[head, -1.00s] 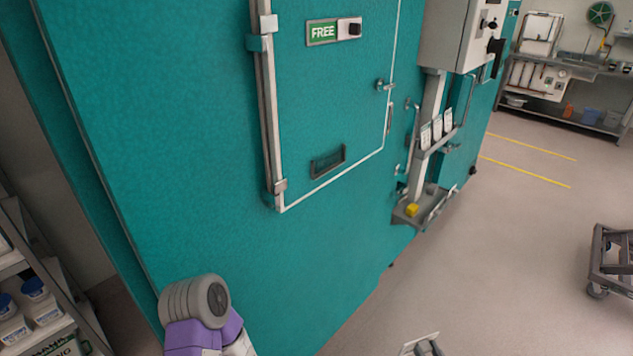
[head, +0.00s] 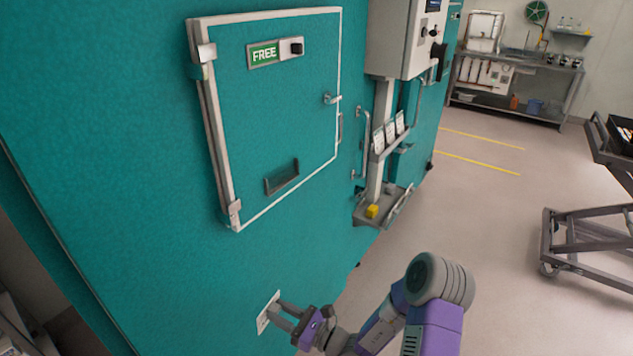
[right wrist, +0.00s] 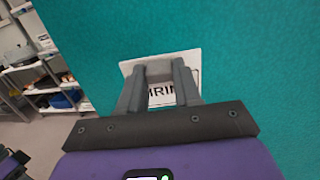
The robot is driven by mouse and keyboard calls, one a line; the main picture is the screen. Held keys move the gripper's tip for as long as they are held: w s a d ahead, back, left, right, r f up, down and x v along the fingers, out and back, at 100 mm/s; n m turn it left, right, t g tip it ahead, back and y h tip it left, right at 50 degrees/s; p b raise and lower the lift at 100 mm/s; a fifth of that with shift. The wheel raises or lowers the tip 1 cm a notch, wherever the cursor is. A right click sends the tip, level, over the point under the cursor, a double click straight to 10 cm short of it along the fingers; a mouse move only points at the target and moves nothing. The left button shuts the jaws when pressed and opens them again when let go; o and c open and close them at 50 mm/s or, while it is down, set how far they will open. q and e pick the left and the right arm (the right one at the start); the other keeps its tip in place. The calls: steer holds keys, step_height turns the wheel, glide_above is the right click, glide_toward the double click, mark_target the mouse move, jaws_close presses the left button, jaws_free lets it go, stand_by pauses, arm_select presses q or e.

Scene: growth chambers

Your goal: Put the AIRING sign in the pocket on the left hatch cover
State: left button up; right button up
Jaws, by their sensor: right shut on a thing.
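The AIRING sign (head: 264,316) is a small white plate, seen nearly edge-on in the head view. My right gripper (head: 277,311) is shut on it and holds it in front of the teal wall, below the hatch cover. In the right wrist view the sign (right wrist: 160,92) sits between the fingers, which hide part of its lettering; "IRIN" shows. The left hatch cover (head: 235,110) is teal with a pale frame. Its pocket (head: 282,177) is a dark shallow holder low on the cover, up and slightly right of the sign. No sign shows in it. My left gripper is out of view.
A green FREE plate (head: 264,54) with a black knob is high on the cover. A handle (head: 332,99) sticks out at its right. A post with a shelf holding a yellow block (head: 372,211) stands further right. A cart (head: 580,240) is at far right; open floor lies between.

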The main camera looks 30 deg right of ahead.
steer(key=w+d+r+h+p, duration=0.1)
steer(key=d+r+p, duration=0.45)
steer(key=r, duration=0.85)
steer(key=w+d+r+m+h+p, duration=0.1)
steer(key=d+r+p, duration=0.45)
steer(key=r, duration=0.85)
steer(key=w+d+r+p, duration=0.1)
steer(key=d+r+p, duration=0.45)
steer(key=r, duration=0.85)
steer(key=shift+w+a+f+b, duration=0.35)
steer(key=shift+w+a+f, duration=0.25)
steer(key=shift+w, duration=1.15)
steer(key=shift+w+a+f+b, duration=0.4)
steer(key=shift+w+a, duration=0.3)
steer(key=shift+w, duration=1)
steer(key=shift+w+a+f+b, duration=0.3)
steer(key=shift+w+a+f, duration=0.3)
steer(key=shift+w, duration=1.15)
steer(key=shift+r, duration=0.1)
steer(key=shift+b, duration=0.5)
steer(key=shift+f, duration=0.4)
steer(key=shift+f+b, duration=0.3)
steer(key=shift+b, duration=0.3)
steer(key=shift+f, duration=0.15)
